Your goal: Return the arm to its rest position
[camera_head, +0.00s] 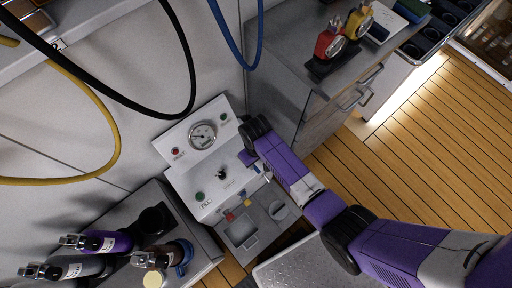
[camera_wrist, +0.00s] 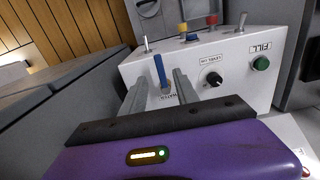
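My purple arm (camera_head: 345,225) reaches from the lower right across to the white fill panel (camera_head: 184,181). My gripper (camera_wrist: 160,76) is at the panel's right side, with two grey fingers apart. In the wrist view a blue lever (camera_wrist: 160,68) shows in the gap between the fingers. I cannot tell whether a finger touches it. The panel also appears in the wrist view (camera_wrist: 235,88), with a black knob (camera_wrist: 212,78) and a green FILL button (camera_wrist: 261,63) right of the fingers. In the head view the fingertips are small and partly hidden by my wrist.
The panel carries a gauge (camera_head: 202,135) and red button (camera_head: 175,152). Bottles (camera_head: 105,242) stand on a bench at lower left. A black hose (camera_head: 110,95), yellow hose (camera_head: 112,115) and blue hose (camera_head: 232,45) hang above. A grey cabinet (camera_head: 290,85) stands behind my wrist. Wooden floor (camera_head: 430,140) is open at right.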

